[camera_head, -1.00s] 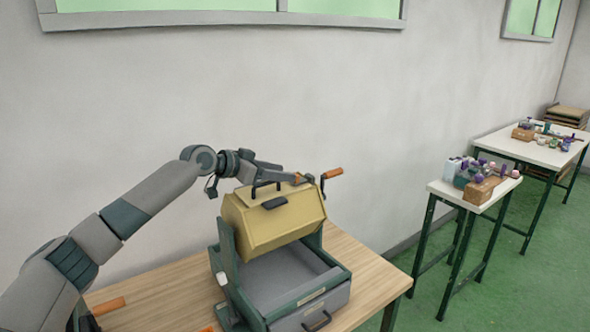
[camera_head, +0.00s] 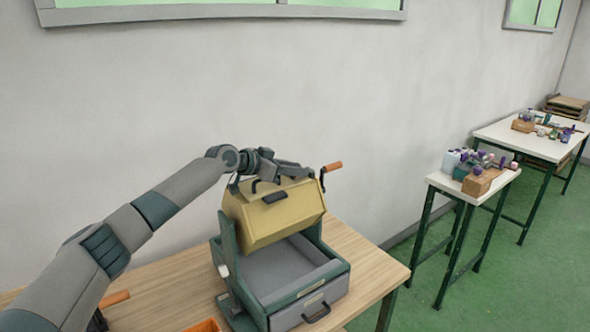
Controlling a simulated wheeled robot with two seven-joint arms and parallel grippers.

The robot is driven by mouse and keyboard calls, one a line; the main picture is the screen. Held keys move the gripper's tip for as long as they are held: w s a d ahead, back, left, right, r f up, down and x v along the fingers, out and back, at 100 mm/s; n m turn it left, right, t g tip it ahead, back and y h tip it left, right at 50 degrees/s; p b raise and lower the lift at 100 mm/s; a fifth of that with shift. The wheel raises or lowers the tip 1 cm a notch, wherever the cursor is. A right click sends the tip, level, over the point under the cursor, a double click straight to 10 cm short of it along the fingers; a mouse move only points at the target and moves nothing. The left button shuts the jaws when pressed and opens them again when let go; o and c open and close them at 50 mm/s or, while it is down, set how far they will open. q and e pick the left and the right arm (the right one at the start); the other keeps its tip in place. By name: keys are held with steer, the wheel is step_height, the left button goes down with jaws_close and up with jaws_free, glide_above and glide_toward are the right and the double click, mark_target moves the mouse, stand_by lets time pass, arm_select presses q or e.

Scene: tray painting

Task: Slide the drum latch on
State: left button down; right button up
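A yellow drum (camera_head: 272,218) with flat sides hangs in a green and grey frame (camera_head: 227,240) on the wooden table. A dark latch piece (camera_head: 275,197) shows on its upper face, and a crank with an orange handle (camera_head: 333,166) sticks out at its right end. My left gripper (camera_head: 300,171) reaches over the drum's top from the left, close above or touching its upper edge. Its fingers are small and seen side-on, so I cannot tell whether they are open or hold anything. My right gripper is not in view.
A grey drawer tray (camera_head: 313,308) with a dark handle sits under the drum. An orange bin (camera_head: 204,326) and an orange handle (camera_head: 114,299) lie at the front left. Two white-topped tables (camera_head: 443,181) with small items stand at the right, beyond open green floor.

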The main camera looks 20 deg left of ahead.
arm_select(q)
steer(key=shift+w+d+f+b, duration=0.1)
steer(key=shift+w+d+b, duration=0.4)
steer(key=shift+b, duration=0.2)
steer(key=shift+w+d+b, duration=0.4)
steer(key=shift+w, duration=0.25)
steer(key=shift+s+r, duration=0.1)
steer(key=shift+r, duration=0.15)
steer(key=c, duration=1.8)
jaws_free()
steer(key=shift+o, duration=1.4)
steer(key=shift+w+d+f, duration=0.1)
steer(key=shift+w+f, duration=0.05)
steer(key=shift+w, duration=0.05)
steer(key=shift+s, duration=0.1)
